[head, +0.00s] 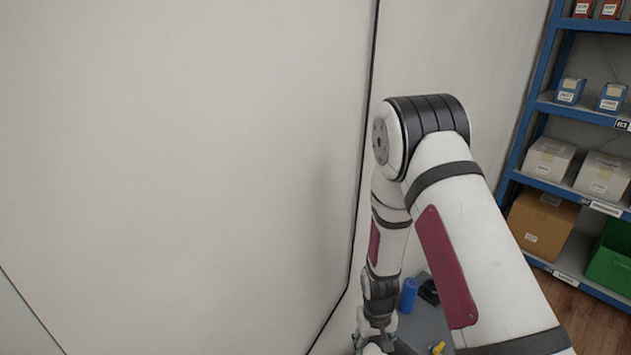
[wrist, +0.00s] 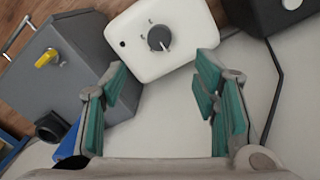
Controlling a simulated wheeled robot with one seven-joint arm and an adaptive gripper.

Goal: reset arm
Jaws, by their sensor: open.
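My arm reaches down in the head view, bent at a black-banded joint. My gripper (head: 373,346) hangs at the bottom edge of that view, partly cut off by the frame. In the wrist view my gripper (wrist: 162,75) is open, its teal-padded fingers spread apart with nothing held between them. A white box with a dark dial (wrist: 160,38) shows beyond the fingertips. I cannot tell how far it is from the fingers.
A grey unit (wrist: 60,85) with a yellow knob (wrist: 46,59) is left of the fingers; a blue cylinder (head: 409,295) stands beside my gripper. A pale wall (head: 180,160) fills the left. Blue shelving (head: 538,75) with boxes stands right, above wood floor (head: 598,325).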

